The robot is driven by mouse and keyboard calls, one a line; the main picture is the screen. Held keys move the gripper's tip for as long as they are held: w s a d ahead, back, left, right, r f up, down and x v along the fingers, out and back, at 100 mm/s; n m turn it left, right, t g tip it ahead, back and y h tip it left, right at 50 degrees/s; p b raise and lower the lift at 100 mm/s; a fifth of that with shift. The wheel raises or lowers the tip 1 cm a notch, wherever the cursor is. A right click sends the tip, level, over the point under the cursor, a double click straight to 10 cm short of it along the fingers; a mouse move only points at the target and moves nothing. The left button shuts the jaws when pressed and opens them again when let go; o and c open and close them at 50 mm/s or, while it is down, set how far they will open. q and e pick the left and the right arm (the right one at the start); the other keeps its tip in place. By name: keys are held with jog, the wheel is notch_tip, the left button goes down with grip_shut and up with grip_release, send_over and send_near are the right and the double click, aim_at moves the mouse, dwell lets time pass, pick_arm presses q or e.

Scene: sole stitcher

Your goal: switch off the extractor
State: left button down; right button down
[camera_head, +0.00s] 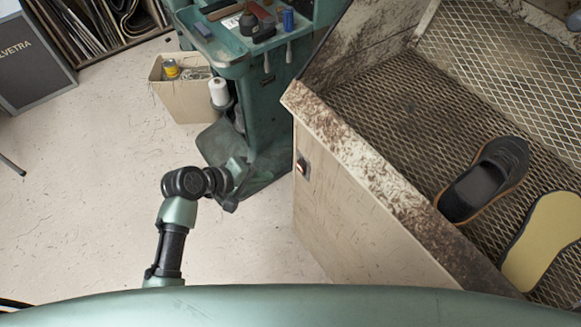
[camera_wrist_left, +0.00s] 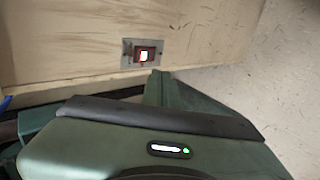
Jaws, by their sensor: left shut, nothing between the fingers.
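The extractor is a wooden-sided booth (camera_head: 350,200) with a mesh bed, at the right of the head view. Its switch (camera_head: 302,167) is on the pale side panel facing my left arm. In the left wrist view the switch (camera_wrist_left: 143,53) is a rocker in a grey metal plate, with a bright white patch and red edges. My left gripper (camera_head: 238,170) is left of the switch in the head view, with a gap between them. In the left wrist view its shut, empty fingers (camera_wrist_left: 157,78) point toward the panel, just below the switch in the picture. My right gripper is out of view.
A green machine stand (camera_head: 255,120) with a tool tray is behind my left gripper. A dark shoe (camera_head: 485,180) and a yellowish sole (camera_head: 545,240) lie on the mesh.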

aim_at(300, 168)
pick_arm(q)
jog(key=w+d+f, duration=0.1)
jog(key=d, duration=0.1)
jog(key=w+d+f, duration=0.1)
jog(key=w+d, duration=0.1)
jog(key=w+d+f, duration=0.1)
jog(key=d+f, duration=0.1)
jog(key=shift+w+d, duration=0.25)
jog(key=shift+w, duration=0.1)
jog(key=shift+w+d+r, duration=0.1)
jog(key=shift+w+d, duration=0.2)
jog(key=shift+d, duration=0.05)
